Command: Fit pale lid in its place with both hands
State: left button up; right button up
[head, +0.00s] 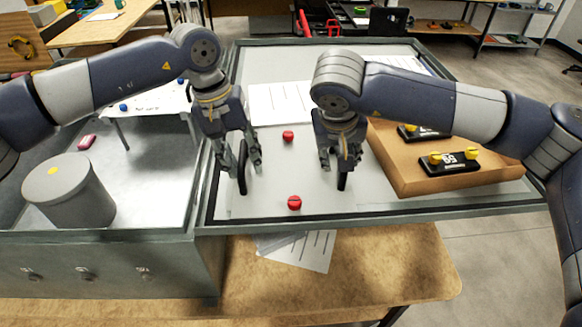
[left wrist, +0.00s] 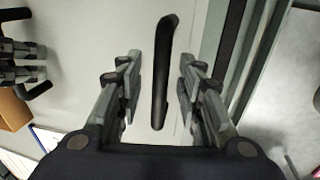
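The pale lid (head: 270,180) is a flat light-grey panel with two black bar handles, lying on the framed top of the bench unit. My left gripper (head: 240,160) is open over the left handle (head: 242,170). In the left wrist view, this handle (left wrist: 162,75) stands between the two spread fingers (left wrist: 160,90), with a gap on each side. My right gripper (head: 339,160) is at the right handle (head: 343,181), its fingers looking apart. The gripper hides part of that handle.
Two red knobs (head: 294,202) sit between the handles. A grey cylinder (head: 68,192) stands in the open bay at the left. White sheets (head: 280,104) lie behind the grippers.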

pick_arm(q)
grip_shut()
pick_arm(e)
grip_shut()
pick_arm(q)
jog(key=shift+w+r, duration=0.1)
jog(key=shift+r, duration=0.05)
pick_arm(e)
jog(key=shift+w+r, duration=0.1)
jog(key=shift+r, duration=0.05)
